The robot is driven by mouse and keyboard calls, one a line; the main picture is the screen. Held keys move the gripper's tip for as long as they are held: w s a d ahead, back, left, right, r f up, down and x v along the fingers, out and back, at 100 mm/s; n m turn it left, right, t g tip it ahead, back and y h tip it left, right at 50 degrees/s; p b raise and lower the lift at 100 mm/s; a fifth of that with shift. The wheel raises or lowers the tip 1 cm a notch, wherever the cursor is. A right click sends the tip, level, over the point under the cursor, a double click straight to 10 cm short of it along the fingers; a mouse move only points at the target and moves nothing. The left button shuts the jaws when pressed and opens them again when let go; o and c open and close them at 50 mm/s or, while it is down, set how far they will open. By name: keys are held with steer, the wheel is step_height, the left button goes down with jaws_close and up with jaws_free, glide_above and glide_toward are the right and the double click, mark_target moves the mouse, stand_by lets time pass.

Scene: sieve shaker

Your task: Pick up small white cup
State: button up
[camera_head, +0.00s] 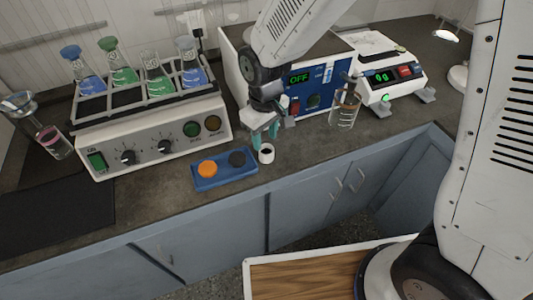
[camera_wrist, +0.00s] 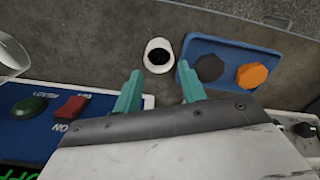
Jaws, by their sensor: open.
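The small white cup (camera_head: 266,153) stands upright on the dark countertop, just right of a blue tray. It has a dark inside or contents. In the wrist view the cup (camera_wrist: 158,56) is beyond the fingertips, roughly between their lines. My gripper (camera_head: 262,139) is open, with teal fingers pointing down close to the cup. In the wrist view the two fingers of my gripper (camera_wrist: 160,82) are apart with nothing between them. The cup is not between the fingers in that view. Whether a finger touches the cup cannot be told.
The blue tray (camera_head: 225,181) holds an orange piece (camera_head: 207,169) and a black piece (camera_head: 237,158). Behind my gripper is a blue-fronted device (camera_head: 323,94) reading OFF. A glass beaker (camera_head: 343,108) and a scale (camera_head: 385,62) stand right. A shaker with flasks (camera_head: 151,143) stands left.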

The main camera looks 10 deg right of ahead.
mark_target(266, 149)
step_height(266, 149, down, 5)
steer(key=shift+s+d+f, duration=0.15)
steer(key=shift+f, duration=0.05)
steer(key=shift+c, duration=0.3)
steer(key=c, duration=0.6)
steer(key=shift+o, duration=0.2)
steer(key=shift+r, duration=0.2)
